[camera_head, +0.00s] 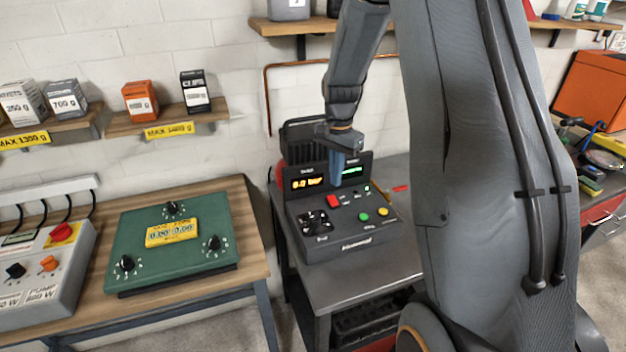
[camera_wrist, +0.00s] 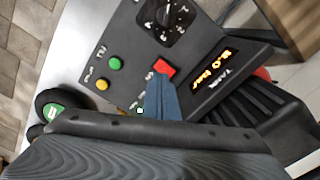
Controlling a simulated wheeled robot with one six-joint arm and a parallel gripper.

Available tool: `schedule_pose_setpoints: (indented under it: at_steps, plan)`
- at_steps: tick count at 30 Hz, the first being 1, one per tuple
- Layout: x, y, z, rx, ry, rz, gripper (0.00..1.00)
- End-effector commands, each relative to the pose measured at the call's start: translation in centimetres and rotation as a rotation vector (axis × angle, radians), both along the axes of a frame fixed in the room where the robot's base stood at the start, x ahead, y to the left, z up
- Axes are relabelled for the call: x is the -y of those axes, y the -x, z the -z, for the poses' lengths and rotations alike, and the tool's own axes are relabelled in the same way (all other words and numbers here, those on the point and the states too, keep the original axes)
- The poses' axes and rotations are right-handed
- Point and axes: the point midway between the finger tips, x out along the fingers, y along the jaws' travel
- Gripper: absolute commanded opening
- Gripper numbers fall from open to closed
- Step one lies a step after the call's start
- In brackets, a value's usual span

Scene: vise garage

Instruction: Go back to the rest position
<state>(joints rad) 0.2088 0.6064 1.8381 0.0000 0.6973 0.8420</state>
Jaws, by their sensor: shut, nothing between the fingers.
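My gripper (camera_head: 337,166) is shut and empty, with its blue fingers pointing down over the black control unit (camera_head: 344,229) in the head view. The unit has a lit orange readout (camera_head: 307,183), a red button (camera_head: 333,201), a green button (camera_head: 364,216), a yellow button (camera_head: 382,211) and a dial. In the wrist view my gripper's blue fingertips (camera_wrist: 160,82) lie close to the red button (camera_wrist: 164,68). I cannot tell whether they touch it. My arm hides part of the wall and the bench behind it.
The unit stands on a grey bench (camera_head: 345,285). On the left, a wooden table (camera_head: 215,205) bears a green panel (camera_head: 172,247) and a grey power box (camera_head: 40,270). Wall shelves (camera_head: 165,121) hold several labelled boxes. An orange case (camera_head: 592,88) is at the far right.

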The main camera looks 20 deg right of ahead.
Motion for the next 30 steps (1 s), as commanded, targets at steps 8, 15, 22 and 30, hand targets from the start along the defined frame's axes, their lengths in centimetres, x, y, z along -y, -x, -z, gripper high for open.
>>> schedule_pose_setpoints:
  at_steps: [8,15,22,30]
  plan:
    - [-1.4,1.4,-0.6,0.012,0.002,-0.088,0.0]
    - [-6.6,8.4,-1.9,0.057,0.019,-0.473,0.0]
    - [-10.4,16.3,-1.7,0.097,0.046,-0.845,0.0]
    - [-12.0,20.7,-1.1,0.115,0.064,-1.042,0.0]
